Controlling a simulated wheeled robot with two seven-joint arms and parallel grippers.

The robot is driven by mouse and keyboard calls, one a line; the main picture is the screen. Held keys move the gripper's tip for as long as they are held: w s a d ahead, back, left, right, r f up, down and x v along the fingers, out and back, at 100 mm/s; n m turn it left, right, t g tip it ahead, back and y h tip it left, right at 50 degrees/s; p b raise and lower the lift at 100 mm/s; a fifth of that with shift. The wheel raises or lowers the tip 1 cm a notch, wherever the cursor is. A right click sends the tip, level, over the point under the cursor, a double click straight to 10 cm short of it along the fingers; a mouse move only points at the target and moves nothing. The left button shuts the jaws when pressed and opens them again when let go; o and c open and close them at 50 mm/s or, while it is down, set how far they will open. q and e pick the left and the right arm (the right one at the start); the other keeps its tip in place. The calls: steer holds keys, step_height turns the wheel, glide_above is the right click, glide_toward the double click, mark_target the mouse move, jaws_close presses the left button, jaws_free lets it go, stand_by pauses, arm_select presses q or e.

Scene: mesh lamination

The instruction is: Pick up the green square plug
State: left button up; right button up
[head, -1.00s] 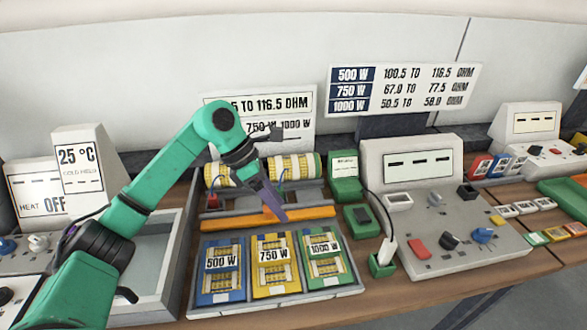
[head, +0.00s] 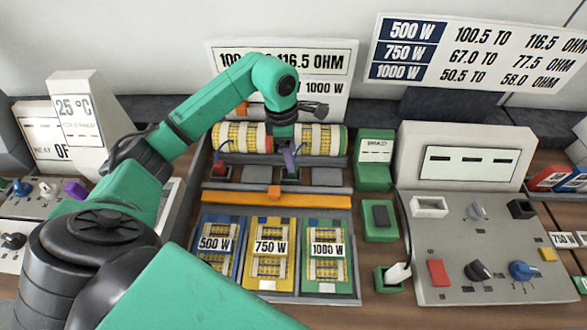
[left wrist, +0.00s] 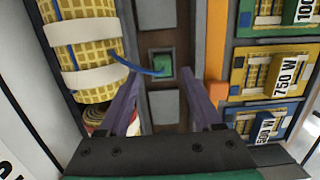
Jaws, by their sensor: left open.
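The green square plug (left wrist: 162,64) sits in a dark strip in the left wrist view, with a blue wire running from it to the yellow mesh roll (left wrist: 85,45). My left gripper (left wrist: 160,88) is open, its two purple fingers pointing toward the plug, one to each side of its line. The plug shows just beyond the fingertips, not held. In the head view my left gripper (head: 289,160) points down over the strip in front of the mesh rolls (head: 322,140) and largely hides the plug. My right gripper is in neither current view.
An orange bar (head: 240,199) runs in front of the strip. A red plug (head: 220,168) stands to the left. A meter console (head: 450,240) stands at right.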

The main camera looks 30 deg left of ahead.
arm_select(q)
steer(key=f, duration=0.1)
steer(key=f+p, duration=0.1)
steer(key=f, duration=0.1)
steer(key=shift+s+d, duration=0.2)
steer(key=shift+f, duration=0.45)
jaws_close()
arm_select(e)
steer(key=shift+w+r, duration=0.25)
steer(key=shift+r, duration=0.75)
arm_select(q)
step_height(320, 180, up, 20)
steer(key=b, duration=0.1)
arm_select(e)
steer(key=shift+a+f, duration=0.15)
steer(key=shift+f, duration=0.45)
